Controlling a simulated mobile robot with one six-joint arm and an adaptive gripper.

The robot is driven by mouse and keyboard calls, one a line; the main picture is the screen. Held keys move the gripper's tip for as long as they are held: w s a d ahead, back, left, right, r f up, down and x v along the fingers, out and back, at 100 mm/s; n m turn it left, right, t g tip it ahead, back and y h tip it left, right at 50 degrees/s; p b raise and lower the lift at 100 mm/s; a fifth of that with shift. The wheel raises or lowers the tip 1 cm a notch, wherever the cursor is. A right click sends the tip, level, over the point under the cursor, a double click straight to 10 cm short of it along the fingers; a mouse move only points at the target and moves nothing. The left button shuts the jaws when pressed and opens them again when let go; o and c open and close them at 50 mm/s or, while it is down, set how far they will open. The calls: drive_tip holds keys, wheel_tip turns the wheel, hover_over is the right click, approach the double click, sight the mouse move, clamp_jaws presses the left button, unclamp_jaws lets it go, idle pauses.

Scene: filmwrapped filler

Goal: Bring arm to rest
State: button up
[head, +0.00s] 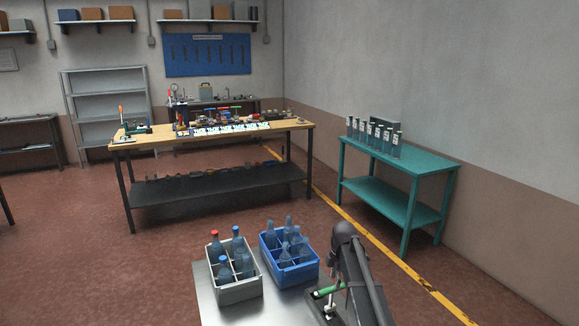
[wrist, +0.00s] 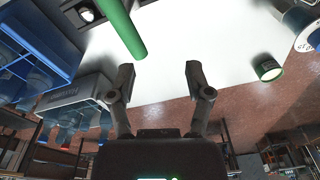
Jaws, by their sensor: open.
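My arm (head: 358,270) shows at the lower right of the head view, folded low beside the metal-topped surface (head: 215,309). My gripper (wrist: 160,78) is open in the wrist view, with nothing between its two dark fingers. A green cylinder (wrist: 124,26) lies beyond the fingertips, to the left and apart from them. A green part also shows beside my arm in the head view (head: 328,291). The fingertips are hard to make out in the head view.
A grey crate (head: 241,291) and a blue crate (head: 292,277) holding bottles stand on the metal surface, left of my arm. A green-rimmed round piece (wrist: 268,69) shows in the wrist view. A teal table (head: 408,164) with several bottles and a wooden workbench (head: 270,127) stand farther back.

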drive_tip(key=s+r+m+h+p, duration=0.1)
drive_tip(key=s+r+m+p, duration=0.1)
drive_tip(key=s+m, duration=1.7)
drive_tip(key=shift+s+d, duration=0.45)
drive_tip(key=shift+s, duration=2.95)
drive_tip(key=shift+r, duration=0.1)
